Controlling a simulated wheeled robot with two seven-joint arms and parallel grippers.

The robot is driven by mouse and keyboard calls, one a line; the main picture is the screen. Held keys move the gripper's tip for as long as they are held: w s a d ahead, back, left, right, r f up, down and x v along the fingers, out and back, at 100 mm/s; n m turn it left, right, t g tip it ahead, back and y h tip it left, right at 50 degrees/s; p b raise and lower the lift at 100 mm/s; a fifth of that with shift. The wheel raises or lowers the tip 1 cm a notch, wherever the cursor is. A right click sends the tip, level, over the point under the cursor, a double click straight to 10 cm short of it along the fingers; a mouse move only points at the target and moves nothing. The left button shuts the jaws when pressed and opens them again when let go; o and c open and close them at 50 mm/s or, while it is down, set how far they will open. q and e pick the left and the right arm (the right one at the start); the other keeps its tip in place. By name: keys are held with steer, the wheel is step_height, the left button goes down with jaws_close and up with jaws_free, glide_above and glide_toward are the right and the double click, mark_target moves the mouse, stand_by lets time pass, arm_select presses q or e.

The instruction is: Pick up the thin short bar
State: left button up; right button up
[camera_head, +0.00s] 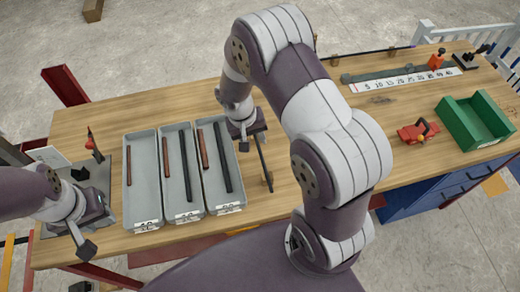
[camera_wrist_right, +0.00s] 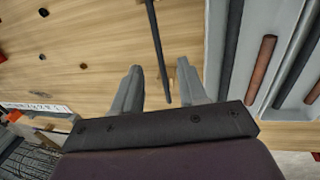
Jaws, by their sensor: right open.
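A thin, short reddish bar (camera_head: 129,165) lies in the left grey tray (camera_head: 146,222). A thin dark bar (camera_head: 263,160) lies outside the trays, to the right of the right tray. My right gripper (camera_head: 247,131) is over the table at the far end of this dark bar. In the right wrist view, the open fingers (camera_wrist_right: 160,88) show on either side of the dark bar (camera_wrist_right: 156,45); I cannot tell how far below them it is. My left gripper (camera_head: 88,238) is at the table's front left; its fingertips are unclear.
The middle tray (camera_head: 188,215) and right tray (camera_head: 225,208) each hold a brown and a dark bar. A numbered strip (camera_head: 400,80), red clamp-like tool (camera_head: 418,132) and green bin (camera_head: 474,125) are at the right. My right arm hides part of the table's middle.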

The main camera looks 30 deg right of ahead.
mark_target(260, 152)
steer(key=f, duration=0.2)
steer(key=d+f, duration=0.1)
steer(key=f, duration=0.1)
steer(key=d+f+p, duration=0.1)
steer(key=f, duration=0.2)
steer(key=shift+w+f, duration=0.1)
steer(key=shift+w, duration=0.25)
jaws_close()
